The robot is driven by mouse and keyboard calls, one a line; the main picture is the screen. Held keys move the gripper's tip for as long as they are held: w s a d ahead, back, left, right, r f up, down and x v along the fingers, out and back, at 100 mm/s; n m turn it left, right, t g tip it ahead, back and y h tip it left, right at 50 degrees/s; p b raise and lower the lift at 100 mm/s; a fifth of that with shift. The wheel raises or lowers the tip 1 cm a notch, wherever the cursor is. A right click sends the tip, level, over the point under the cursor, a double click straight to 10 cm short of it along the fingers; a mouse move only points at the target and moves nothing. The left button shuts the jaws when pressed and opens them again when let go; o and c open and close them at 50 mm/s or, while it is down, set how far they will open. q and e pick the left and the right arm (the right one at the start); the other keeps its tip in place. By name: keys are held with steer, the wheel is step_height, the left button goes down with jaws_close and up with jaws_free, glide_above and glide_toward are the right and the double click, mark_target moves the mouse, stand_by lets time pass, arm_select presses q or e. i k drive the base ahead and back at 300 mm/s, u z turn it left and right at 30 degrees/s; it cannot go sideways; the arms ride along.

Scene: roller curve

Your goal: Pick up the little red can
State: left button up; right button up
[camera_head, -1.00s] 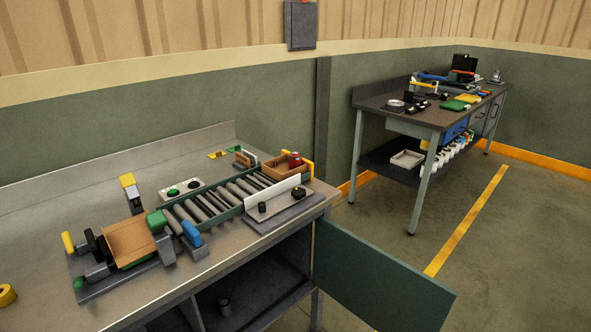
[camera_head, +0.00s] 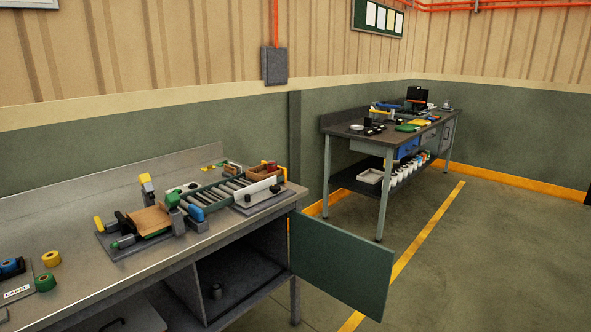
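A small red can (camera_head: 272,166) stands in or just behind a brown wooden box (camera_head: 263,174) at the right end of the roller conveyor (camera_head: 228,192). The conveyor sits on the near steel workbench (camera_head: 160,262). The can is small in the view, and its lower part is hidden by the box. Neither of my grippers shows in the head view.
The near bench's green cabinet door (camera_head: 340,264) hangs open to the right, over the floor. A second workbench (camera_head: 375,131) with tools stands at the back right. Floor (camera_head: 480,255) on the right is clear. Tape rolls (camera_head: 46,282) lie at the bench's left.

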mark_target(271, 165)
steer(key=z, duration=0.6)
steer(key=i, duration=1.2)
steer(key=u, duration=0.6)
steer(key=i, duration=0.9)
steer(key=u, duration=0.9)
